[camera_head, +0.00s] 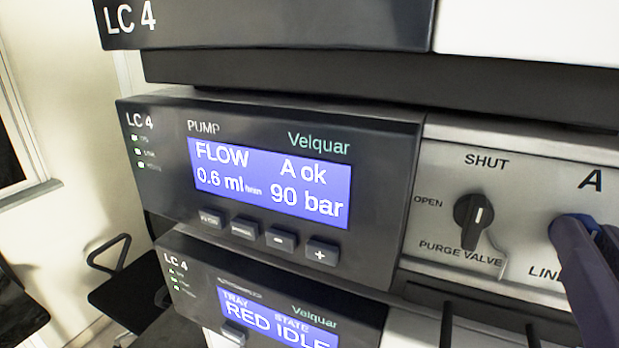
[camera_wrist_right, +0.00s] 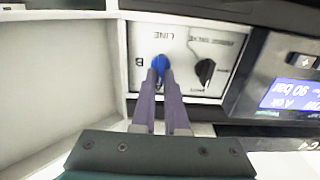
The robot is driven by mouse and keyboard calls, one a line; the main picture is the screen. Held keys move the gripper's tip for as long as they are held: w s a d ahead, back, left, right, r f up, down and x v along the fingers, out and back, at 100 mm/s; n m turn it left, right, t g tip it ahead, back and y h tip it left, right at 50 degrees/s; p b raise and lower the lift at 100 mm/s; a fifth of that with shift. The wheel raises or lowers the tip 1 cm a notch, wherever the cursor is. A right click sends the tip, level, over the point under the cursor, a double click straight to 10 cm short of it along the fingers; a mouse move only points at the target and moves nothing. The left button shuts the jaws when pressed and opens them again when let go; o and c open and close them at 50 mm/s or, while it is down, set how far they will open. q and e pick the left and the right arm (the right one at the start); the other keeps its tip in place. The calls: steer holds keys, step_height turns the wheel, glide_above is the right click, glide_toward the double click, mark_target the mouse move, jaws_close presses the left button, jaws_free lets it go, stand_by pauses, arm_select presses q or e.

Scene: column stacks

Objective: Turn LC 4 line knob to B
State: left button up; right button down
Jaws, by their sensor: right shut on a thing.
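The LC 4 line knob is a blue knob (camera_wrist_right: 161,62) on the pale valve panel, seen upside down in the right wrist view. The letter B is beside it and the word LINE above it there. My right gripper (camera_wrist_right: 160,76) has its two purple fingers closed on the knob. In the head view the right gripper (camera_head: 582,232) comes in at the right edge and covers most of the knob, below the letter A. I cannot tell which way the knob points. My left gripper is not in view.
The black purge valve knob (camera_head: 473,218) sits close beside the line knob on the same panel. The pump display (camera_head: 270,183) reads FLOW 0.6 ml, A ok, 90 bar. A second module (camera_head: 275,300) below reads RED IDLE. A dark chair (camera_head: 125,290) stands at left.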

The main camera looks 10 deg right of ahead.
steer(key=shift+m, duration=0.4)
steer(key=m+p, duration=0.1)
steer(key=m, duration=0.2)
steer(key=shift+d, duration=0.15)
steer(key=m, duration=0.2)
steer(key=shift+s+d+m+p, duration=0.1)
steer(key=shift+m+p, duration=0.2)
steer(key=shift+p, duration=0.05)
steer(key=m, duration=0.3)
steer(key=m+b, duration=0.1)
steer(key=m, duration=0.3)
steer(key=f+m+b, duration=0.1)
steer(key=m, duration=0.3)
steer(key=shift+s+d, duration=0.1)
steer(key=shift+d, duration=0.1)
steer(key=shift+m, duration=0.5)
